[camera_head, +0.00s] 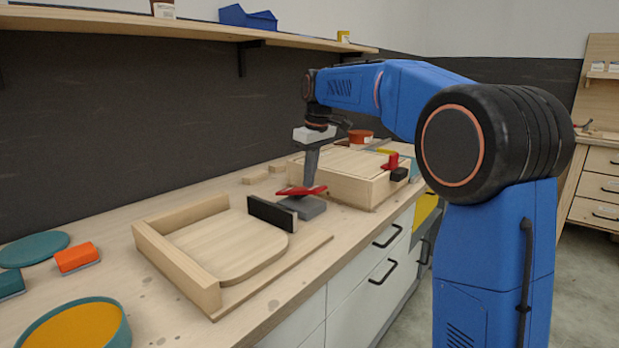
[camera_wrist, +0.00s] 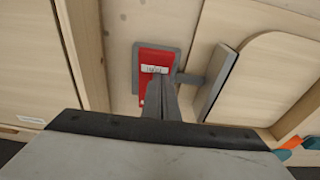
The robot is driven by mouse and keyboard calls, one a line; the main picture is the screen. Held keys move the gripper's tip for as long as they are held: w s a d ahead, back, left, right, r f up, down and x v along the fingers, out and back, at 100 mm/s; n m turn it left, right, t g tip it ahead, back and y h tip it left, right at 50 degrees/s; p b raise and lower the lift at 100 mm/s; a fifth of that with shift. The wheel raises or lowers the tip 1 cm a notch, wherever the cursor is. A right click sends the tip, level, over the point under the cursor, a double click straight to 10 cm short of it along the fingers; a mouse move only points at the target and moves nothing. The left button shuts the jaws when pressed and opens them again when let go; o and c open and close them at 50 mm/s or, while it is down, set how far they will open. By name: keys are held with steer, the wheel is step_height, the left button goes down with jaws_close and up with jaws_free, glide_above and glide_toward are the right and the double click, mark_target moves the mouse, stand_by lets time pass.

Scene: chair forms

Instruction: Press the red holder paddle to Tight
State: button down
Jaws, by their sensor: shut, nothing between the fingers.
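The red holder paddle (camera_head: 301,191) sits on a grey base (camera_head: 307,208) on the bench, beside a dark upright pad (camera_head: 271,215). It looks slightly tilted in the head view. In the wrist view the paddle (camera_wrist: 150,62) carries a white label that I cannot read surely. My gripper (camera_head: 310,184) points down with its fingers shut and empty, its tips at the paddle. In the wrist view the fingers (camera_wrist: 160,95) cover the lower part of the paddle. I cannot tell whether the tips touch it.
A pale wooden seat form (camera_head: 230,245) lies in a frame left of the pad. A wooden box form (camera_head: 350,185) with another red lever (camera_head: 391,161) stands close behind and right. A teal bowl (camera_head: 118,335) and orange block (camera_head: 77,257) are at the left. A shelf (camera_head: 180,30) runs above.

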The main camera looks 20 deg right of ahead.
mark_target(320, 190)
steer(key=shift+s+d+f+t+y, duration=0.3)
steer(key=shift+s+f+t+y, duration=0.1)
steer(key=shift+t, duration=0.1)
stand_by(0.5)
steer(key=shift+s+d+f+t+y, duration=0.2)
steer(key=shift+s+d+t+y, duration=0.1)
steer(key=shift+t, duration=0.2)
steer(key=shift+s+d+f+t+y, duration=0.25)
steer(key=shift+s+f+t+y, duration=0.3)
steer(key=shift+t, duration=0.25)
steer(key=shift+s+d+f, duration=0.15)
steer(key=shift+f, duration=0.25)
steer(key=shift+s+d+f, duration=0.1)
steer(key=shift+f, duration=0.45)
steer(key=shift+r, duration=0.35)
steer(key=v, duration=0.4)
steer(key=shift+w+a+r, duration=0.1)
steer(key=shift+w+r, duration=0.1)
steer(key=shift+r, duration=0.05)
steer(key=s+d+f+v, duration=0.1)
steer(key=v, duration=0.8)
steer(key=shift+s, duration=0.25)
